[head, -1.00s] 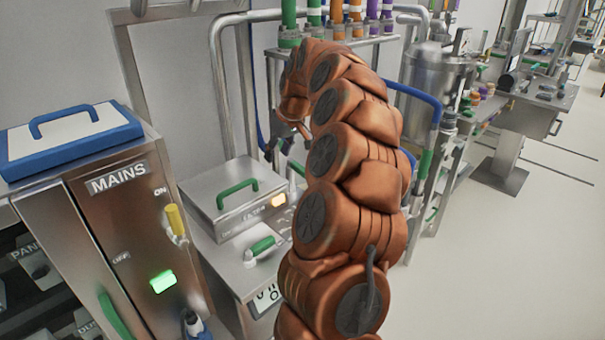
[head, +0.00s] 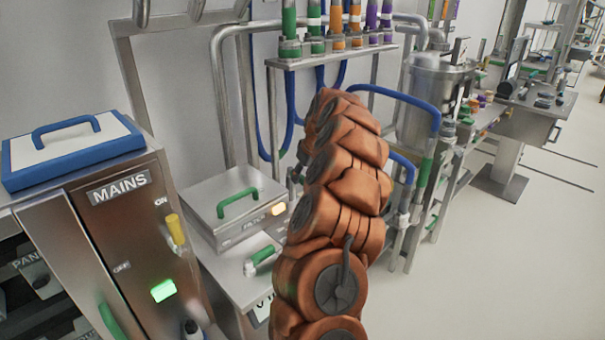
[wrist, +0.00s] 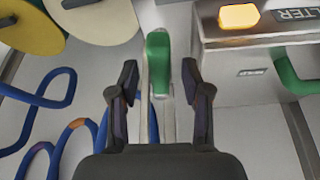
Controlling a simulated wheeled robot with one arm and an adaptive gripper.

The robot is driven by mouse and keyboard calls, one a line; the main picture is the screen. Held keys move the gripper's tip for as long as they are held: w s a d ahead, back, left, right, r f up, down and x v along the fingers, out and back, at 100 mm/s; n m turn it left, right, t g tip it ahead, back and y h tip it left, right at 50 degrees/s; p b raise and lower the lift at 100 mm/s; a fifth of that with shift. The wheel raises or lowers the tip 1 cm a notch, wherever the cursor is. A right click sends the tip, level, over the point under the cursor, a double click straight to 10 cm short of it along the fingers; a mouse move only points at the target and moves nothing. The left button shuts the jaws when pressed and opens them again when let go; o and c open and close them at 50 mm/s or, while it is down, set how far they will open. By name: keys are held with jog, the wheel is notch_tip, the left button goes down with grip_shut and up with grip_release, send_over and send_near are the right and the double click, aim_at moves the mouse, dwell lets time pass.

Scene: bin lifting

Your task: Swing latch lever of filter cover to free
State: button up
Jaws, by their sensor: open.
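The filter box (head: 240,205) is a steel box with a green handle on its lid, standing on the counter; its lit amber lamp shows in the wrist view (wrist: 240,16). A green-tipped lever (wrist: 158,65) on a pale metal shank stands beside the lamp end of the box and looks like the latch lever. My gripper (wrist: 160,95) is open, with one dark finger on each side of this lever. I cannot tell whether either finger touches it; gaps show on both sides. In the head view my arm hides the gripper and most of the lever.
A second green grip (head: 260,257) lies at the box's front. Blue hoses (wrist: 62,110) loop left of the gripper in the wrist view. The MAINS cabinet (head: 125,235) stands at left, and a pipe rack (head: 330,58) rises behind. Floor at right is clear.

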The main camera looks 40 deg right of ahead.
jog(key=shift+w+f, duration=0.2)
jog(key=shift+f, duration=0.2)
grip_shut()
dwell(0.4)
